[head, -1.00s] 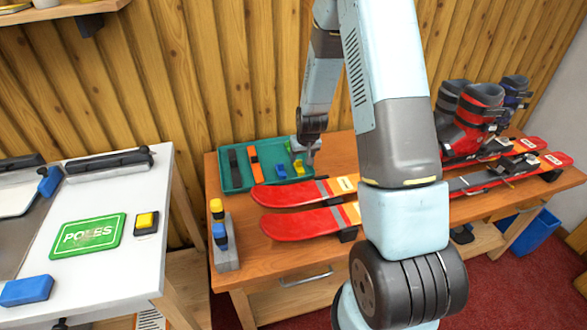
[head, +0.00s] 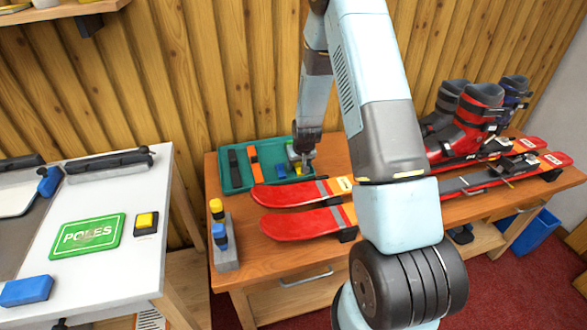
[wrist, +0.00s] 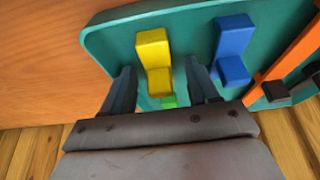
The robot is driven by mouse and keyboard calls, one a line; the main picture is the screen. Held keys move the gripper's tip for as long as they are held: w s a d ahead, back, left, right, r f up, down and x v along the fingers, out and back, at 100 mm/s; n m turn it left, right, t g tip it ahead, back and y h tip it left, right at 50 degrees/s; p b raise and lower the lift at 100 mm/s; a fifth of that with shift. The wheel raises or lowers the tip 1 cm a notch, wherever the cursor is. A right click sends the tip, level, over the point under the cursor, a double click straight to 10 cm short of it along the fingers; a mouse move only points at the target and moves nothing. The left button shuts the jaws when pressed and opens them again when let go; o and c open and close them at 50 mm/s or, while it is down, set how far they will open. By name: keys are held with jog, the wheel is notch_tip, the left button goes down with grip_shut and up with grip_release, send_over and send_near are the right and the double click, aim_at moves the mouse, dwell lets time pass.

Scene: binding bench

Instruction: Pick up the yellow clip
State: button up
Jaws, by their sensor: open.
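The yellow clip (wrist: 153,52) lies in the teal tray (wrist: 110,42), with a tall part and a lower step. In the wrist view my gripper (wrist: 160,70) is open, with one finger on each side of the clip's near part and a visible gap to each. In the head view my gripper (head: 302,163) is over the right end of the tray (head: 233,182) and largely hides the yellow clip.
A blue clip (wrist: 234,38) lies just right of the right finger in the wrist view. A green piece (wrist: 168,101) shows between the fingers. An orange strap (head: 254,165) is in the tray. Red skis (head: 300,222) lie in front of the tray.

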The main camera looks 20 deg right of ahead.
jog(key=shift+c, duration=0.2)
grip_shut()
dwell(0.3)
